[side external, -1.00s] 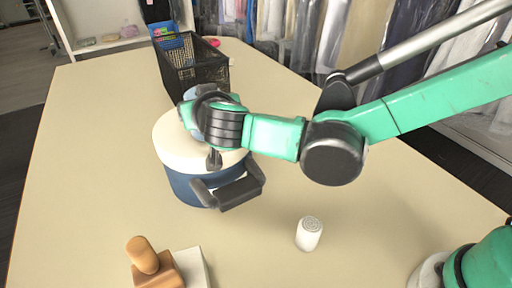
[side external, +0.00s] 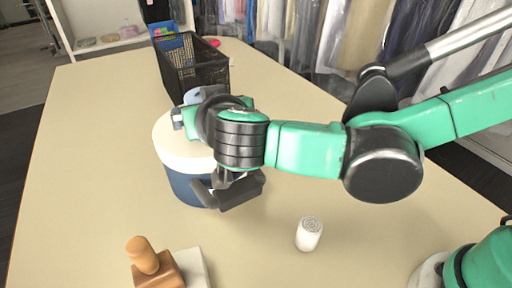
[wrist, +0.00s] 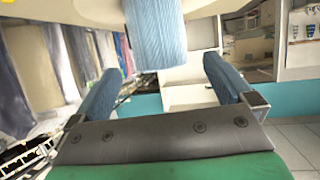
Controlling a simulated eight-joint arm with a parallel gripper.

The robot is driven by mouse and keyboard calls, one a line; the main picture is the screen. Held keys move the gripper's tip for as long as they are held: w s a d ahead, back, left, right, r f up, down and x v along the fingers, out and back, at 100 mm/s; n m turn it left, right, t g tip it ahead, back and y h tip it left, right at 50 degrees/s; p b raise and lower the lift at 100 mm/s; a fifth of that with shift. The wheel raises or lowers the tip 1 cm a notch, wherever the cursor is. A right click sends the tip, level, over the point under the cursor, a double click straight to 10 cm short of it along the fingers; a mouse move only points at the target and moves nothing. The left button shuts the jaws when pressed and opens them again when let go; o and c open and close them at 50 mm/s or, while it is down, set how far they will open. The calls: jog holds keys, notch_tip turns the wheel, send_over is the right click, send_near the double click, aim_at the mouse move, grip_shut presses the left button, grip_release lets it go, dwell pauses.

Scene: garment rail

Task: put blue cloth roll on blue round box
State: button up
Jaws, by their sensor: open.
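The blue round box (side external: 186,186) with a cream lid stands on the table in the side view. The blue cloth roll (wrist: 158,35) is ribbed and light blue. In the wrist view, which looks upside down, it stands on a cream surface (wrist: 95,10) that appears to be the box lid. In the side view my gripper mostly hides the roll; a bluish bit (side external: 205,94) shows above it. My gripper (wrist: 160,72) is open, with blue-padded fingers on either side of the roll's line and visible gaps to it.
A black mesh basket (side external: 193,68) stands behind the box. A white perforated-top shaker (side external: 309,234) stands at front right. A wooden-handled block (side external: 155,268) is at front left beside a pale block. Bagged garments hang behind. The table's left side is clear.

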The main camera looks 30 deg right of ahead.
jog(key=d+v, duration=0.1)
jog(key=v, duration=0.5)
jog(key=s+d+f+n+g+y, duration=0.1)
jog(key=s+d+f+g, duration=0.1)
jog(key=d, duration=0.8)
jog(key=s+d+f+g+y, duration=0.1)
jog(key=d+f+g, duration=0.3)
jog(key=d, duration=0.7)
jog(key=shift+s+f+n, duration=0.4)
jog(key=shift+s+f, duration=0.3)
